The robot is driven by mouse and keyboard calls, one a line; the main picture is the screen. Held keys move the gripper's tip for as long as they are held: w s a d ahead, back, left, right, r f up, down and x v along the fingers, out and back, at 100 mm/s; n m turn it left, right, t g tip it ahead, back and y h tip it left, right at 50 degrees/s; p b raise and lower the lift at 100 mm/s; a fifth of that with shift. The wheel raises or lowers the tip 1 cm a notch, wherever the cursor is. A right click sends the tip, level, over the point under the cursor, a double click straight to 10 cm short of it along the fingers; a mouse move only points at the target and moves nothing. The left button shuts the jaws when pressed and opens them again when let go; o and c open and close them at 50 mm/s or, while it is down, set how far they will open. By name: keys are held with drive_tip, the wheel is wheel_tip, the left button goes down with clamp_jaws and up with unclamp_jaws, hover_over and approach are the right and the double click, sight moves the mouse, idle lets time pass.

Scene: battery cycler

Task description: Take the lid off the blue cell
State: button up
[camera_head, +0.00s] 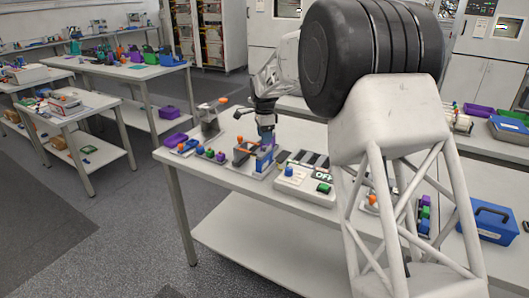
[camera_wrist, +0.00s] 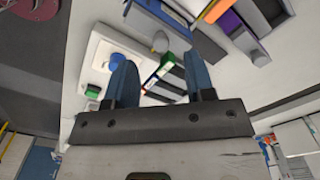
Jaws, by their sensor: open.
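My gripper (camera_head: 266,132) points down over the front table, above the small fixtures near the white unit. In the wrist view the jaws (camera_wrist: 160,62) are apart, with nothing held between them. A blue round piece (camera_head: 289,171) sits on the white unit (camera_head: 302,189); it also shows in the wrist view (camera_wrist: 117,62), left of and partly near the left finger. Another blue part (camera_head: 263,160) stands under the gripper beside a dark bracket (camera_head: 243,151). I cannot tell for sure which blue thing is the cell, or make out a lid.
A green block (camera_head: 323,188) is on the white unit near an OFF sign (camera_head: 323,175). Small coloured parts (camera_head: 208,153) lie left of the bracket, with a purple bin (camera_head: 175,139) beyond. A blue case (camera_head: 490,222) stands at the right.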

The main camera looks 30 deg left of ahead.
sight(264, 146)
drive_tip(key=shift+f, duration=2.5)
clamp_jaws()
